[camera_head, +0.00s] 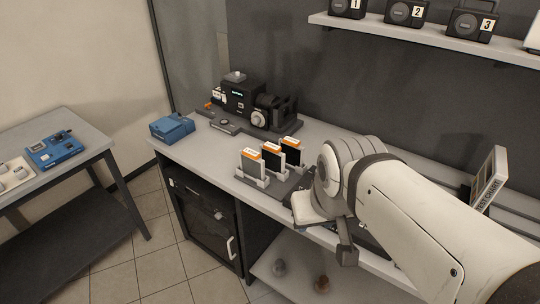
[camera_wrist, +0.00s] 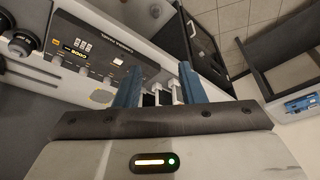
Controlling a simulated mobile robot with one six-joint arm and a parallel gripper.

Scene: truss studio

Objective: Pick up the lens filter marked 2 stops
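Three lens filters stand upright in a row in a grey rack (camera_head: 274,188) on the bench in the head view: a left filter (camera_head: 252,163), a middle filter (camera_head: 271,156) and a right filter (camera_head: 291,151). Each has a dark plate and a white label with an orange top; the stop markings are too small to read. My gripper shows in the wrist view (camera_wrist: 159,76), its two blue fingers apart. Small white and dark parts show between and behind the fingers; I cannot tell whether they are filters. In the head view my arm hides the fingers, to the right of the rack.
A black machine (camera_head: 245,101) stands behind the filters, with a blue box (camera_head: 172,127) to its left. A shelf (camera_head: 420,36) above carries numbered black devices. A test chart (camera_head: 489,181) stands at right. A side table (camera_head: 92,151) at left holds a blue device (camera_head: 54,149).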

